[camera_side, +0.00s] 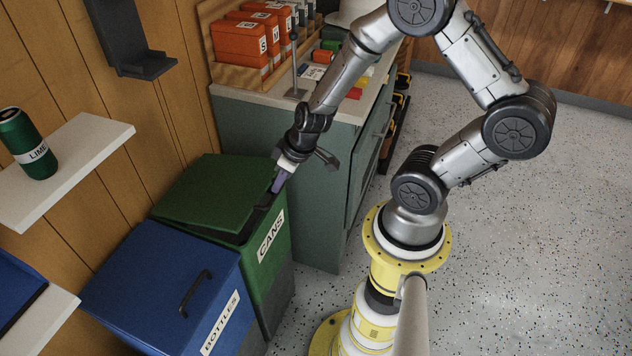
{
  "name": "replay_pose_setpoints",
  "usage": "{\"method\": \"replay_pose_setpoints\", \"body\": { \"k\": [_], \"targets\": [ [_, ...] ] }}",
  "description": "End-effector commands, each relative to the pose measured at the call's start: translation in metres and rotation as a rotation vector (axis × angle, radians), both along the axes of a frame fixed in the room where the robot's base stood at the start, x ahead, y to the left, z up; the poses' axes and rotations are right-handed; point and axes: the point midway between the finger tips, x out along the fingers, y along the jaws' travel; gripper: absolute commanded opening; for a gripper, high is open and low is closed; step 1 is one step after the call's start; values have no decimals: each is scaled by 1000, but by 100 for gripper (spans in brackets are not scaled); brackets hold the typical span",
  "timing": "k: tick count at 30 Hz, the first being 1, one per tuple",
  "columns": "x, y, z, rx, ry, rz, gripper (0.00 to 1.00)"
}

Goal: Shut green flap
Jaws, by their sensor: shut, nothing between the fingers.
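The green flap (212,190) is the lid of the green bin (262,262) labelled CANS. It is slightly raised at its front and right side, with a dark gap showing between it and the bin's rim. My gripper (277,186) is shut and empty, at the right edge of the flap near the bin's front corner. I cannot tell whether its fingertips touch the flap. The flap's handle cannot be made out.
A blue bin (165,288) labelled BOTTLES, its lid down, stands next to the green bin. A grey-green cabinet (306,205) stands close behind. A white shelf (75,165) with a green can (28,145) is on the left wall. The speckled floor at right is clear.

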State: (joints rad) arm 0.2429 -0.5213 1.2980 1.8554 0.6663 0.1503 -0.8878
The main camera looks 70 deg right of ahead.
Motion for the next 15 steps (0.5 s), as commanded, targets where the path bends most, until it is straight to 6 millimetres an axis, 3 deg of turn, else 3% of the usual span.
{"method": "replay_pose_setpoints", "body": {
  "k": [15],
  "targets": [
    [-68, 0, 22, -1, -3, -4, 0]
  ]
}}
